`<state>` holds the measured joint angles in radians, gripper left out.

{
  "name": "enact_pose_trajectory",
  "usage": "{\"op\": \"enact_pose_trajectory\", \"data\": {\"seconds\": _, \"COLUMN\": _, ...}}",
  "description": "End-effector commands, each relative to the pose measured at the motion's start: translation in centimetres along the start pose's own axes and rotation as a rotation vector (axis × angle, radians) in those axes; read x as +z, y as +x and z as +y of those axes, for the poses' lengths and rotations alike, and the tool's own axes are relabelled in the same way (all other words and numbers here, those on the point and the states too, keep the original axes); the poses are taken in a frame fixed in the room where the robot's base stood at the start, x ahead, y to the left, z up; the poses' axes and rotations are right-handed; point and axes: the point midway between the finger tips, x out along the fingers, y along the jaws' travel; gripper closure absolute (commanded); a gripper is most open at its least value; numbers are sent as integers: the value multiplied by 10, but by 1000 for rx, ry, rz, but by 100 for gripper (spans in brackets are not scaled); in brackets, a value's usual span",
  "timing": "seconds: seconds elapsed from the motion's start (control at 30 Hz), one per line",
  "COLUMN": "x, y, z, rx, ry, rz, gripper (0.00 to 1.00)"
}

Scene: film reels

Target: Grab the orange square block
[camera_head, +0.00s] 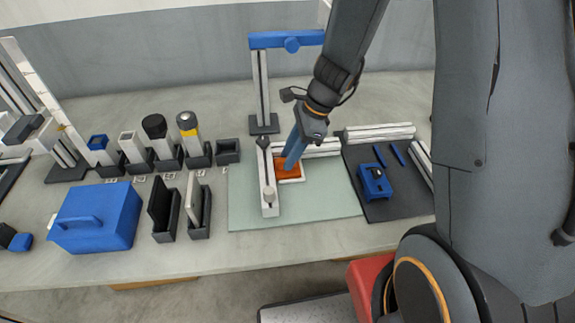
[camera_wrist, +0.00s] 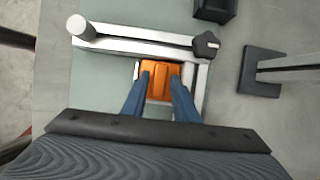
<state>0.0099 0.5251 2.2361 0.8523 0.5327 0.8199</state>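The orange square block (camera_wrist: 161,68) lies in a white frame fixture on the pale green mat, with a raised middle part showing in the wrist view. In the head view the orange block (camera_head: 287,170) is partly hidden by my gripper. My gripper (camera_wrist: 161,77) points down at the block, with its two blue fingers apart and one on each side of the block's middle part. I cannot tell whether the fingertips touch it. In the head view my gripper (camera_head: 289,166) is right over the block.
White rails with a dark knob (camera_wrist: 206,44) and a pale post (camera_wrist: 81,27) border the block closely. A blue-topped stand (camera_head: 262,88) rises behind. A dark mat (camera_head: 385,207) with a blue part (camera_head: 375,182) lies to the right. A blue box (camera_head: 97,218) and several holders stand left.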

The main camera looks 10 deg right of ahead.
Motion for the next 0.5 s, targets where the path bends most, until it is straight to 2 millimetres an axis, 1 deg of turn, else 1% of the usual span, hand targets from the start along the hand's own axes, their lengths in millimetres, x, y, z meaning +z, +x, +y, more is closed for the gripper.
{"op": "enact_pose_trajectory", "data": {"seconds": 0.23, "x": 0, "y": 1, "z": 0, "rx": 0, "ry": -1, "rz": 0, "gripper": 73}}
{"op": "enact_pose_trajectory", "data": {"seconds": 0.3, "x": 0, "y": 1, "z": 0, "rx": 0, "ry": -1, "rz": 0, "gripper": 85}}
{"op": "enact_pose_trajectory", "data": {"seconds": 0.4, "x": 0, "y": 1, "z": 0, "rx": 0, "ry": -1, "rz": 0, "gripper": 100}}
{"op": "enact_pose_trajectory", "data": {"seconds": 0.5, "x": 0, "y": 1, "z": 0, "rx": 0, "ry": -1, "rz": 0, "gripper": 100}}
